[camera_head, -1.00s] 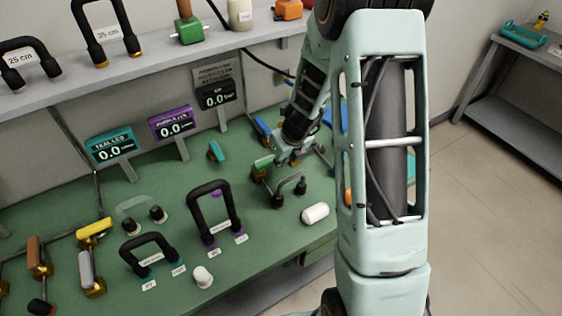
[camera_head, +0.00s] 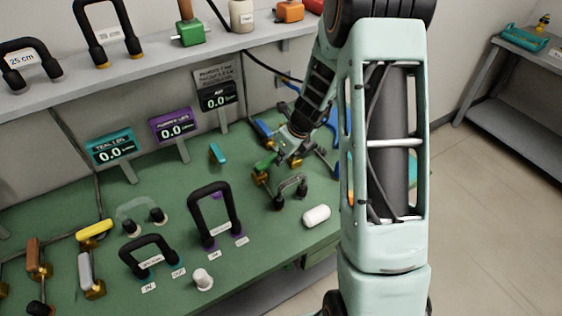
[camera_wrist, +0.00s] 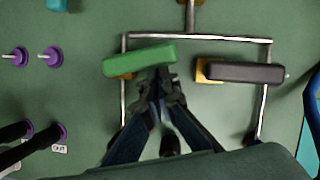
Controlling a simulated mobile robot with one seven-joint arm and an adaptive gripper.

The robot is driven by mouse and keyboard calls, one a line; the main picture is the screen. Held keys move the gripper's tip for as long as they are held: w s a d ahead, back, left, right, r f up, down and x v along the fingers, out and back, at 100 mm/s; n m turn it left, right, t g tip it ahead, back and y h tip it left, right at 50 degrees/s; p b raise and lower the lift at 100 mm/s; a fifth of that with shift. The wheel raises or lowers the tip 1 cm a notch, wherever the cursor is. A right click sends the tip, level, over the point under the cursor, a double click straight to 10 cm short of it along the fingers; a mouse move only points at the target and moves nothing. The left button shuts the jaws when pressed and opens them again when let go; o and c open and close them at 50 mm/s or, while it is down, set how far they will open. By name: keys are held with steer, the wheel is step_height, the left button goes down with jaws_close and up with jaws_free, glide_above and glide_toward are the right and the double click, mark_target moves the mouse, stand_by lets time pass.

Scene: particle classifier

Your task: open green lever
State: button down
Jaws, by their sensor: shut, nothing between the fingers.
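The green lever (camera_wrist: 139,61) lies slightly tilted across the left pipe of a metal pipe loop in the wrist view. In the head view the green lever (camera_head: 265,164) sits on its brass valve just left of my gripper. My gripper (camera_wrist: 161,76) is shut and empty, its fingertips at the lower edge of the green handle near its right end. I cannot tell whether they touch it. In the head view my gripper (camera_head: 283,158) is small and partly hidden among the pipes.
A black lever (camera_wrist: 245,71) on a brass valve sits right of the green one. Purple fittings (camera_wrist: 51,56) are at left. A blue hose (camera_wrist: 313,100) is at the right edge.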

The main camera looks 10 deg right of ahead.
mark_target(273, 154)
steer(key=w+n, duration=0.1)
steer(key=n, duration=0.1)
steer(key=w+n+g+y, duration=0.1)
steer(key=shift+w+a+n, duration=0.2)
steer(key=shift+n, duration=0.2)
steer(key=w+n, duration=0.1)
steer(key=a+n+g, duration=0.1)
steer(key=n, duration=0.1)
steer(key=shift+w+a+n+y, duration=0.1)
steer(key=shift+w+n+y, duration=0.2)
steer(key=shift+w, duration=0.1)
steer(key=w+a+n+g, duration=0.1)
steer(key=n, duration=0.1)
steer(key=shift+a+n, duration=0.1)
steer(key=shift+n, duration=0.2)
steer(key=a+n, duration=0.1)
steer(key=n, duration=0.1)
steer(key=w+n+g, duration=0.1)
steer(key=shift+a+n+g, duration=0.3)
steer(key=shift+a+n, duration=0.1)
steer(key=shift+w+a, duration=0.15)
steer(key=shift+a, duration=0.25)
